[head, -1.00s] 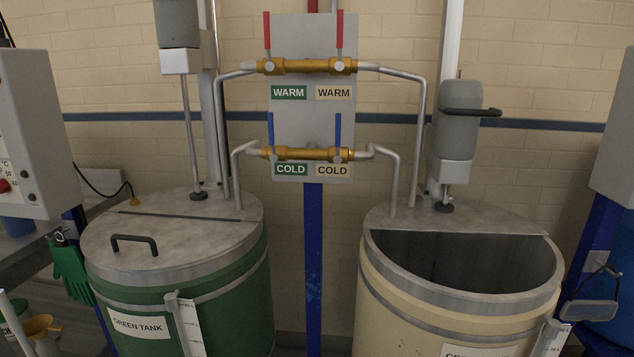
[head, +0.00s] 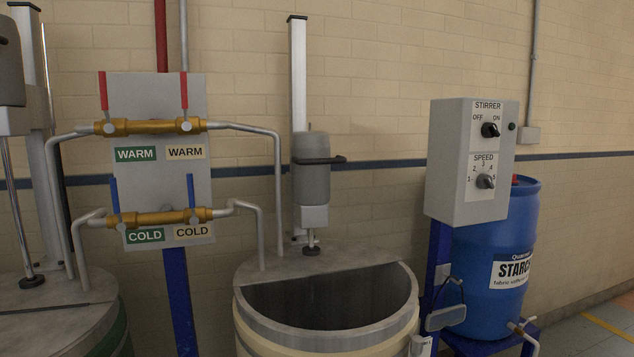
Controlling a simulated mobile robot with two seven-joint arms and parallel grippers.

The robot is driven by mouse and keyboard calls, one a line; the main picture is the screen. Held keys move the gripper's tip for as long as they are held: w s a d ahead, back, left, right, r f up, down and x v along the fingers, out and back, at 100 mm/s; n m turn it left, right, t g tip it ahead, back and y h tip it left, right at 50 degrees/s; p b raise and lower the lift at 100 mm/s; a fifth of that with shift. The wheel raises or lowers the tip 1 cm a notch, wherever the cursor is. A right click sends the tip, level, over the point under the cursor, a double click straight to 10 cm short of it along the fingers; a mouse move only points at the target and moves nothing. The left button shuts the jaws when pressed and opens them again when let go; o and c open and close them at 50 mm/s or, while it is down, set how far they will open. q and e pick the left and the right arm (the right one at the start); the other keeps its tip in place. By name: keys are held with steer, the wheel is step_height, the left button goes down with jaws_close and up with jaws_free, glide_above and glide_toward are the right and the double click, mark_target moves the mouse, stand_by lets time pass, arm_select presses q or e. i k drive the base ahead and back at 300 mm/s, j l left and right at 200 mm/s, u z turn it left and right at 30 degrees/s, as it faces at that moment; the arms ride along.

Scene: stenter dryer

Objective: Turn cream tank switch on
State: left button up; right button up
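The cream tank (head: 275,345) stands at the bottom centre of the head view, with its front half open on top. To its right, a grey control box (head: 444,170) is mounted on a blue post. The box carries a black STIRRER knob (head: 490,129) between OFF and ON labels; I cannot tell for sure which label it points to. Below it is a SPEED knob (head: 485,181) with a numbered scale. The stirrer motor (head: 312,180) is on a vertical rail behind the cream tank. Neither of my grippers shows in the view.
The green tank (head: 122,340) is at the lower left edge. A blue starch barrel (head: 515,225) stands on a blue stand behind the box. Floor (head: 600,330) shows at the lower right.

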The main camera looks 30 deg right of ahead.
mark_target(489, 129)
steer(key=z, duration=1.75)
